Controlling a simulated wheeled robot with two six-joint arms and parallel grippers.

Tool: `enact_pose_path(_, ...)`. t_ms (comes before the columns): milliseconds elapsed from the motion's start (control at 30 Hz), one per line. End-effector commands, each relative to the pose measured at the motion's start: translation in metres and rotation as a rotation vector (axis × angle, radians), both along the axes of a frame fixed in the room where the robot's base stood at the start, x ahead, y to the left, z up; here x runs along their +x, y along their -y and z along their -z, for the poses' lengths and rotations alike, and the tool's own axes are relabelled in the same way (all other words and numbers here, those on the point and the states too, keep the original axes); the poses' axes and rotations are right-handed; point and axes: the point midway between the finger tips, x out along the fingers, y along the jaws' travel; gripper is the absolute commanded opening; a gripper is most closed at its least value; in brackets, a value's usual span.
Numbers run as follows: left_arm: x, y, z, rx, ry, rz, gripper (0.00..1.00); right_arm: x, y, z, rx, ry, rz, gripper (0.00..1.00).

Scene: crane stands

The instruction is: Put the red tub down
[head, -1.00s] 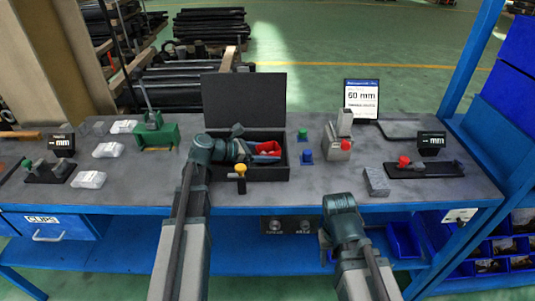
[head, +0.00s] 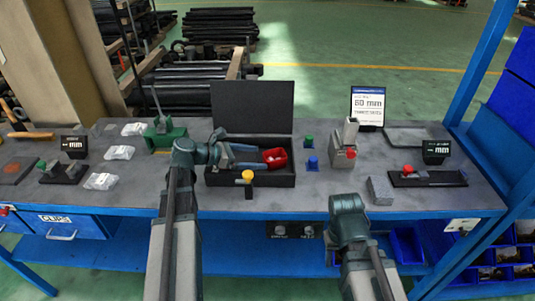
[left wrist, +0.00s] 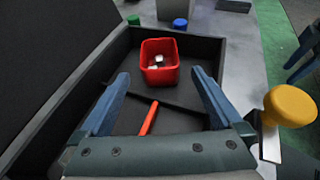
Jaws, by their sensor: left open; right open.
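The red tub (head: 275,158) sits upright inside the open black box, toward its right end in the head view. In the left wrist view the tub (left wrist: 158,73) holds a few small pale pieces and appears to stand on the box floor. My left gripper (head: 256,157) is open, its blue fingers spread on either side with a gap to the tub. My right gripper (left wrist: 291,66) is partly seen at the right edge of the left wrist view, open, away from the box. In the head view its jaws are hidden.
The black box (head: 286,181) has a raised lid (head: 252,106) behind it. A yellow knob (head: 248,175) stands at its front edge. A red rod (left wrist: 149,117) shows in the box. Green (head: 308,138) and blue (head: 312,163) knobs stand to the right, beside a grey block fixture (head: 343,157).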

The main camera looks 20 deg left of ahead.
Motion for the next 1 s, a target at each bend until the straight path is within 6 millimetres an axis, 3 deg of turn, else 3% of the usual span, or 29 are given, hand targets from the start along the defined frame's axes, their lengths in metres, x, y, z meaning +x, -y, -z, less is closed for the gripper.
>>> enact_pose_path(300,-0.022,-0.028,-0.016,-0.001,0.001,-0.001,1.0,0.0,0.0,-0.016,0.0,0.0,0.0,0.5)
enact_pose_path(867,-0.024,-0.03,-0.016,0.0,0.001,0.0,1.0,0.0,0.0,-0.016,0.0,0.0,0.0,0.5)
enact_pose_path(1000,-0.024,-0.03,-0.03,0.0,0.001,0.0,1.0,0.0,0.0,-0.03,0.0,0.0,0.0,0.5)
